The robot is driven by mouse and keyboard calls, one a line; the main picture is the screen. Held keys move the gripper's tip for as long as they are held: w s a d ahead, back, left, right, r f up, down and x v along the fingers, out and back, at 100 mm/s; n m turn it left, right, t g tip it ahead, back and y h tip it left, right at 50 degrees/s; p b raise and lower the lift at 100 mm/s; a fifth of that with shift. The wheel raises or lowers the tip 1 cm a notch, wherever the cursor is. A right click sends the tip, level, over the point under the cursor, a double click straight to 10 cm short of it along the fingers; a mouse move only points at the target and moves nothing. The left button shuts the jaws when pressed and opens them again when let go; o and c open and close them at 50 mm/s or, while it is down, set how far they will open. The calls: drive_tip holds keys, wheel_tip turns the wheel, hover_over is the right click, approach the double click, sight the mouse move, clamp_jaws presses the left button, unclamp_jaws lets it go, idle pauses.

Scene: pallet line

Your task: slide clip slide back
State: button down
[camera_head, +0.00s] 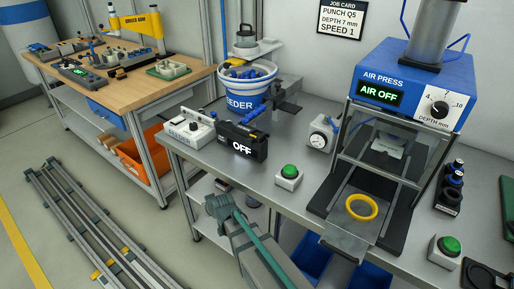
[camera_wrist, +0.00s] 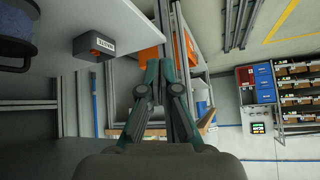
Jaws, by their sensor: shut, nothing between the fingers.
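The air press (camera_head: 415,85) stands at the right of the steel bench, its display reading AIR OFF. I cannot make out a clip. My gripper (camera_wrist: 160,64) shows in the wrist view with its teal fingers together and nothing between them. In the head view my arm crosses the lower middle, in front of the bench and left of the press.
Green buttons (camera_head: 289,172) stand either side of the press. A dial gauge (camera_head: 322,133), a black box reading OFF (camera_head: 242,142) and a bowl feeder (camera_head: 248,84) stand to the left. Blue bins (camera_head: 312,257) sit under the bench. Rails (camera_head: 95,225) lie on the floor at left.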

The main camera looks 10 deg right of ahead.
drive_tip(key=w+a+r+n+t+y+b, duration=0.1)
drive_tip(key=w+a+r+t, duration=0.25)
drive_tip(key=r, duration=0.85)
drive_tip(key=w+a+r+t+y+b, duration=0.2)
drive_tip(key=w+a+r, duration=0.25)
drive_tip(key=r, duration=0.85)
drive_tip(key=d+r+p, duration=0.2)
drive_tip(key=d+r, duration=0.2)
drive_tip(key=r, duration=0.2)
drive_tip(key=s+d+r+g+h+p, duration=0.1)
drive_tip(key=s+d+r+p, duration=0.2)
drive_tip(key=d, duration=0.5)
drive_tip(key=s+d+r+g+h+p, duration=0.1)
drive_tip(key=s+d+r+p, duration=0.2)
drive_tip(key=d, duration=0.5)
drive_tip(key=s+d+r+n+g+p, duration=0.2)
drive_tip(key=s+d+r+g+p, duration=0.15)
drive_tip(key=s+d, duration=0.85)
drive_tip(key=p, duration=0.3)
approach(252, 143)
drive_tip(key=x, duration=0.5)
drive_tip(key=shift+w+a+f, duration=0.1)
drive_tip(key=shift+f, duration=0.1)
drive_tip(key=shift+w+a+f, duration=0.3)
drive_tip(key=shift+w+f, duration=0.1)
drive_tip(key=shift+w, duration=0.1)
